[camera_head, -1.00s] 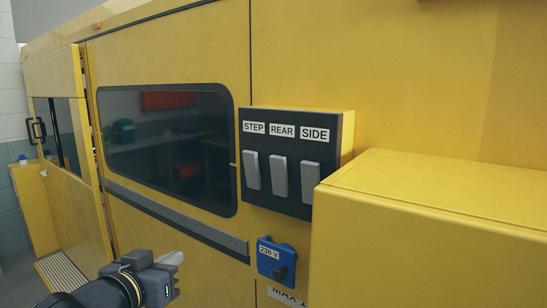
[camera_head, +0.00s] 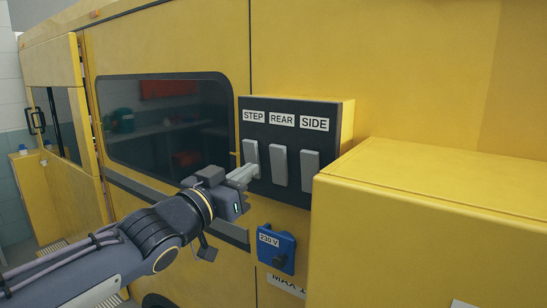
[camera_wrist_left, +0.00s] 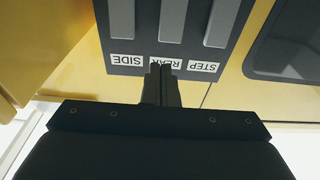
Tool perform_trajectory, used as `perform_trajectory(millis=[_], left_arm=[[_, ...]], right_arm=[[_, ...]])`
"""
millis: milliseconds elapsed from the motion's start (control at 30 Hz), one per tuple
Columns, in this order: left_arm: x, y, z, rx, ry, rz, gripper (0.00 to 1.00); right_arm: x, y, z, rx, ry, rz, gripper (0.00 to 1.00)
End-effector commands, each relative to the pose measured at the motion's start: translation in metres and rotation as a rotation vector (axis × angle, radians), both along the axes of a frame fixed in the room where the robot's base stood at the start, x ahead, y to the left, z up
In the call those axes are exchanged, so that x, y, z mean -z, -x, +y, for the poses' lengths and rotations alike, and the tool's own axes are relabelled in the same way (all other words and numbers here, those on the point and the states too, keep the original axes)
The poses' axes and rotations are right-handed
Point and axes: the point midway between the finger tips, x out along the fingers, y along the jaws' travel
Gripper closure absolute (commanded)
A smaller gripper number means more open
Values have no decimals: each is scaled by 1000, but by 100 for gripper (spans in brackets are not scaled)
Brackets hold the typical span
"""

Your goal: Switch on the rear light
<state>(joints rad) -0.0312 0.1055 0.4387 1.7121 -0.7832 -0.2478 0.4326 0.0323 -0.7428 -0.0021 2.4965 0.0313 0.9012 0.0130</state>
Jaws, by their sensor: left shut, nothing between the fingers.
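A dark switch panel (camera_head: 290,185) on the yellow vehicle side carries three grey rocker switches under the labels STEP, REAR and SIDE. The REAR switch (camera_head: 280,166) is the middle one; it also shows in the left wrist view (camera_wrist_left: 172,20), where the panel appears upside down. My left gripper (camera_head: 254,171) is shut and empty. In the head view its tips overlap the lower part of the STEP switch (camera_head: 250,152). In the wrist view its tips (camera_wrist_left: 164,68) partly cover the REAR label. I cannot tell whether they touch the panel. The SIDE switch (camera_head: 310,171) is at the right.
A blue 230 V socket (camera_head: 276,249) sits below the panel. A yellow box (camera_head: 430,235) juts out at the right, close to the panel. A dark window (camera_head: 165,122) is left of the panel. An open door section (camera_head: 65,150) stands at the far left.

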Motion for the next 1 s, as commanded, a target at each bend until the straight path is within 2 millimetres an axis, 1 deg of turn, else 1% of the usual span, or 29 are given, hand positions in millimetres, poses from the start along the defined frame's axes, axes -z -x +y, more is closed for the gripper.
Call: perform_trajectory(millis=[33,133,300,400,600,933,1000], left_arm=[[0,-10,-10,6,2,4,100],[-3,-27,-23,5,1,3,100],[-12,-53,-40,2,-1,2,100],[-14,-64,-47,1,-3,2,100],[-15,-75,-54,-1,-2,1,100],[-14,-75,-55,-1,-2,1,100],[-17,-77,-55,-1,0,1,100]], right_arm=[[3,0,0,0,0,0,64],[3,0,0,0,0,0,64],[-6,0,0,0,0,0,64],[-9,0,0,0,0,0,64],[-13,0,0,0,0,0,64],[-13,0,0,0,0,0,64],[-14,0,0,0,0,0,64]])
